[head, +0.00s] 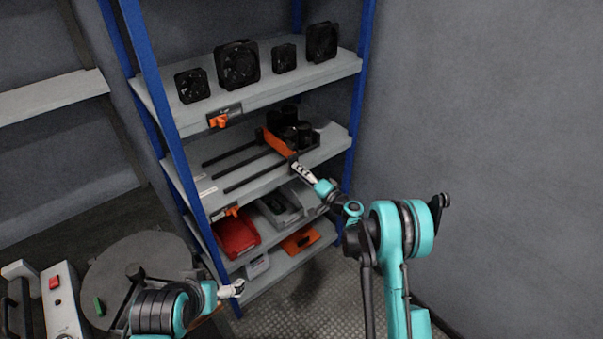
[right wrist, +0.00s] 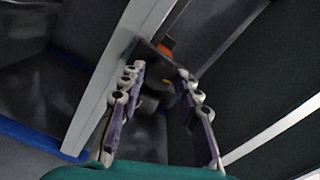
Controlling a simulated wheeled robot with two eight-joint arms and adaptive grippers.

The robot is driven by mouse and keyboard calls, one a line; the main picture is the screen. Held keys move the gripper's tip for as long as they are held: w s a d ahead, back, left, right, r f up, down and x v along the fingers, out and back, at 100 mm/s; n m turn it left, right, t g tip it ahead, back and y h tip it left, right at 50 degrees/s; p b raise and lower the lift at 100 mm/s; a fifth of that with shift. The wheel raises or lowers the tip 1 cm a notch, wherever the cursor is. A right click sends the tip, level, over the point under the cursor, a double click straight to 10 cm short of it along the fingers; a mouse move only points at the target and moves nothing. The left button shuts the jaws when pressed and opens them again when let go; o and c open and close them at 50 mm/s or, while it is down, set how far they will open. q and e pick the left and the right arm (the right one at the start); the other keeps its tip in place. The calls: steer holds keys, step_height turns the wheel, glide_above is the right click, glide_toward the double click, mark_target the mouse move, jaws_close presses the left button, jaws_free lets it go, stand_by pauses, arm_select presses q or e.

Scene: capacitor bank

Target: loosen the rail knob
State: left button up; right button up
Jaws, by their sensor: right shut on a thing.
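The orange bar (head: 279,143) lies across the dark rails (head: 240,166) on the middle shelf of the blue-posted rack. My right gripper (head: 298,168) is at the near end of this bar. In the right wrist view my right gripper (right wrist: 166,85) has its fingers on either side of a dark part, which seems to be the rail knob; it is shut on it. A little orange shows just beyond. In the head view the knob is hidden by the fingers. My left gripper (head: 238,289) is low, beside the rack's lower left, away from the bar; its opening is unclear.
Several black fans (head: 238,65) stand on the top shelf (head: 260,93). Black cylinders (head: 290,127) sit behind the bar. Below are a red case (head: 236,234), a grey case (head: 280,206) and an orange piece (head: 300,239). The wall at right is bare.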

steer(key=shift+n, duration=0.9)
steer(key=o, duration=1.1)
steer(key=shift+s+d, duration=0.1)
steer(key=v, duration=1.1)
steer(key=shift+s+d, duration=0.15)
steer(key=shift+s, duration=0.15)
